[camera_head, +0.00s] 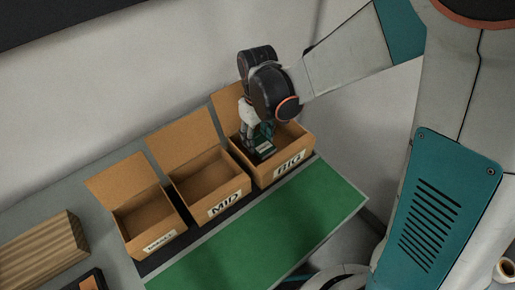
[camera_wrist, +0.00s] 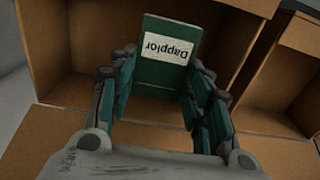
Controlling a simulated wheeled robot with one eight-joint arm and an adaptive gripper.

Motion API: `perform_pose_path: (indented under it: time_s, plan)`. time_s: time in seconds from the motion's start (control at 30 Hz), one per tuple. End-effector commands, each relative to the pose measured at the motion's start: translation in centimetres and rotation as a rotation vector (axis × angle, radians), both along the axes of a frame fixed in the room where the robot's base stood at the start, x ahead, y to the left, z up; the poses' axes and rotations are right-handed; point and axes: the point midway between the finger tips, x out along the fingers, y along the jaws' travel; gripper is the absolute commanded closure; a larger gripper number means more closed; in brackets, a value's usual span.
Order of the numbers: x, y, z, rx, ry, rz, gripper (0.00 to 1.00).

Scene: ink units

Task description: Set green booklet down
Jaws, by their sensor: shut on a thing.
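In the head view my gripper (camera_head: 259,137) points down inside the open cardboard box marked BIG (camera_head: 288,171). The booklet (camera_head: 265,148) shows there as a small dark green patch with a pale label, low inside the box. I cannot tell whether it touches the box floor.
The open MID box (camera_head: 224,203) stands left of the BIG box, and a smaller open box (camera_head: 158,240) stands further left. Both look empty. A wooden block (camera_head: 40,250) lies at the far left. A green mat (camera_head: 262,230) in front of the boxes is clear.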

Motion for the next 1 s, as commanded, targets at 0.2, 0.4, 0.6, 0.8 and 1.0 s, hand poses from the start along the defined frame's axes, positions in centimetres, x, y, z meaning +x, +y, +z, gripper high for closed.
perform_pose_path:
  time_s: [0.2,0.4,0.6,0.8,1.0]
  plan:
    - [0.0,0.0,-2.4,0.000,0.000,0.000,0.79]
    - [0.0,0.0,-4.4,0.000,0.000,0.000,0.79]
    - [0.0,0.0,-4.2,0.000,0.000,0.000,0.79]
    - [0.0,0.0,-4.5,0.000,0.000,0.000,0.50]
    - [0.0,0.0,-4.5,0.000,0.000,0.000,0.35]
